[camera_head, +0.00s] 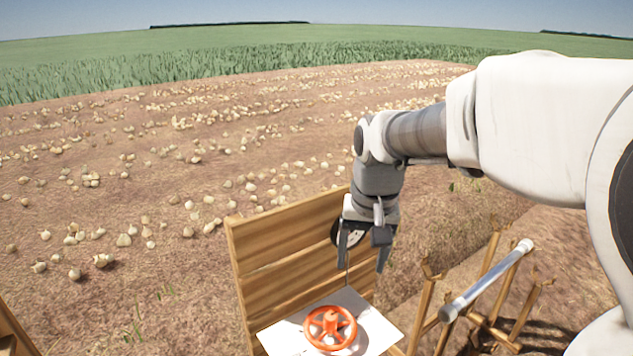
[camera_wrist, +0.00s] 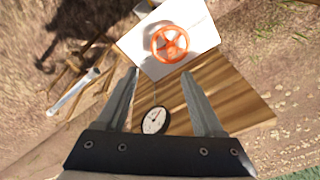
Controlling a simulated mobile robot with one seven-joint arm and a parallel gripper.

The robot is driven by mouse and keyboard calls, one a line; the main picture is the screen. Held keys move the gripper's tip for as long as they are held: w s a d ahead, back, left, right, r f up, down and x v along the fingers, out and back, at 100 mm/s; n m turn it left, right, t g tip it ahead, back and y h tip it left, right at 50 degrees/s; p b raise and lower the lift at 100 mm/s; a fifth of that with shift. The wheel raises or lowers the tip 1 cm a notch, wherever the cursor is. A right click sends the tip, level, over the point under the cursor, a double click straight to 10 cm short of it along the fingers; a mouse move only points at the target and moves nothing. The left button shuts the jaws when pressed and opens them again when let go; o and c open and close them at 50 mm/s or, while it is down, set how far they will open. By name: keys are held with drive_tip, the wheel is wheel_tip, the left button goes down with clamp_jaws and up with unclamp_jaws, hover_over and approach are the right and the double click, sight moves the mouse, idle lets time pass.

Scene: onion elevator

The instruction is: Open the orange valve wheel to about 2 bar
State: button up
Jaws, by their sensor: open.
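The orange valve wheel (camera_head: 330,327) lies on a white plate (camera_head: 372,316) in front of an upright wooden board (camera_head: 272,254). In the wrist view the orange wheel (camera_wrist: 169,44) is beyond my fingertips, near the top. My gripper (camera_head: 364,262) points down, open and empty, above and behind the wheel, apart from it. In the wrist view the gripper (camera_wrist: 160,76) has its two fingers spread. A round pressure gauge (camera_wrist: 154,120) with a white face shows between the fingers on the board; its reading is too small to tell. In the head view my gripper partly covers the gauge.
A grey metal tube (camera_head: 487,281) rests on a wooden stick frame (camera_head: 509,337) to the right of the board. Several onions (camera_head: 124,240) lie scattered over the soil behind. A piece of wood (camera_head: 14,330) shows at the lower left. The air above the wheel is clear.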

drive_tip(key=g, duration=0.2)
hover_over(331, 315)
wheel_tip(331, 315, down, 7)
drive_tip(key=shift+m, duration=0.3)
wheel_tip(331, 315, down, 17)
drive_tip(key=shift+r, duration=0.1)
clamp_jaws()
